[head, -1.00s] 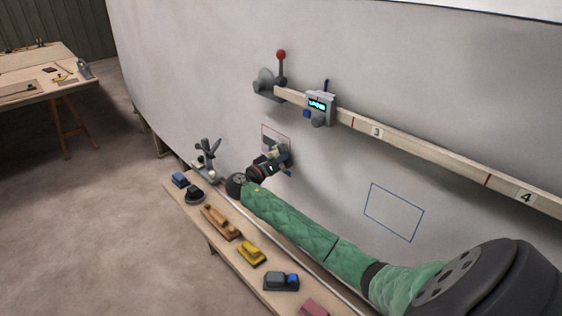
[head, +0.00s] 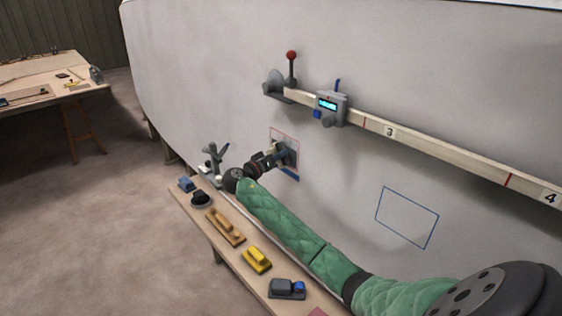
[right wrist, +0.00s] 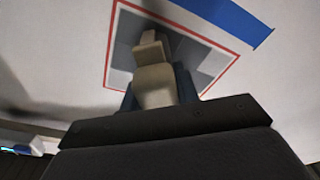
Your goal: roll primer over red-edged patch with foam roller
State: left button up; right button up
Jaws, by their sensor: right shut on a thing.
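The red-edged patch (head: 284,133) is on the pale hull wall, left of centre in the head view. Its inside shows grey areas of differing shade in the right wrist view (right wrist: 122,62). My right gripper (head: 283,155) is at the patch, shut on a beige-handled tool (right wrist: 156,85), which I take to be the foam roller. The tool's far end lies over the patch; its roller is not clearly seen, and I cannot tell whether it touches the wall. My left gripper is not in view.
A blue-outlined patch (head: 407,217) is further right. A numbered wooden batten (head: 430,149) with a display device (head: 329,108) runs above. A narrow bench (head: 236,263) below holds several tools, including a yellow block (head: 257,260).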

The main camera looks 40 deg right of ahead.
jog(key=shift+w+a+f+b, duration=0.1)
jog(key=shift+w+b, duration=0.65)
jog(key=shift+w, duration=0.8)
jog(key=w+b, duration=0.2)
jog(key=w, duration=0.1)
jog(key=shift+a, duration=0.15)
